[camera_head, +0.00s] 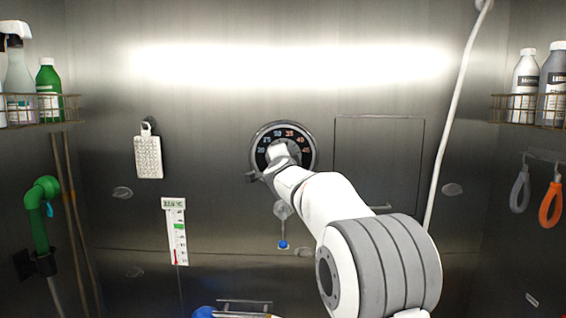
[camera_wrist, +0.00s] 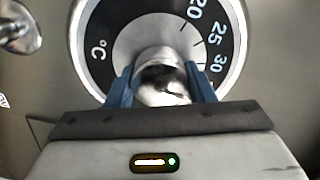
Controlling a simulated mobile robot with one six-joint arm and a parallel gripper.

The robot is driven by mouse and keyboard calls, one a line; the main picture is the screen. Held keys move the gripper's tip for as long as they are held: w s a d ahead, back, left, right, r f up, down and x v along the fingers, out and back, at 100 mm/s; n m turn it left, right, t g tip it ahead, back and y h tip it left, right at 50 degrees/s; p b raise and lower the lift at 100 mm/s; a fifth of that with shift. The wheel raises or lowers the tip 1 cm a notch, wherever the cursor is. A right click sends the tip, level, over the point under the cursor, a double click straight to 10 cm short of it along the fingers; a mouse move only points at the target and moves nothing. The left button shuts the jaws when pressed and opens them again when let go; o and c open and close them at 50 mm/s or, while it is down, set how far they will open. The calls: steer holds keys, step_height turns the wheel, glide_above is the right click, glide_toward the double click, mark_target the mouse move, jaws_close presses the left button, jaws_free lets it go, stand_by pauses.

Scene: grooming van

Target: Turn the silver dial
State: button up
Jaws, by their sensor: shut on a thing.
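The silver dial (camera_wrist: 161,80) is a round metal knob at the centre of a black-and-white temperature scale (camera_wrist: 222,22) marked in °C on the wall. In the wrist view my gripper (camera_wrist: 161,88) has its two blue fingers on either side of the knob, shut on it. In the head view the scale (camera_head: 298,134) shows behind my white arm, with numbers on its upper half. My arm hides the knob and the lower part of the scale there.
A card thermometer (camera_head: 175,232), a white hanging brush or pad (camera_head: 148,157) and a green nozzle (camera_head: 40,200) are left of the scale. A white hose (camera_head: 452,130) hangs right of a wall panel (camera_head: 380,150). Bottles (camera_head: 48,90) stand on side racks.

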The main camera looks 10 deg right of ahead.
steer(key=shift+r+m, duration=0.1)
steer(key=shift+m, duration=0.6)
steer(key=o, duration=1)
steer(key=shift+c, duration=0.2)
steer(key=shift+s, duration=0.1)
steer(key=s+a+b, duration=0.1)
steer(key=s+b, duration=0.1)
steer(key=s, duration=0.5)
steer(key=shift+s+a, duration=0.2)
steer(key=shift+s, duration=0.05)
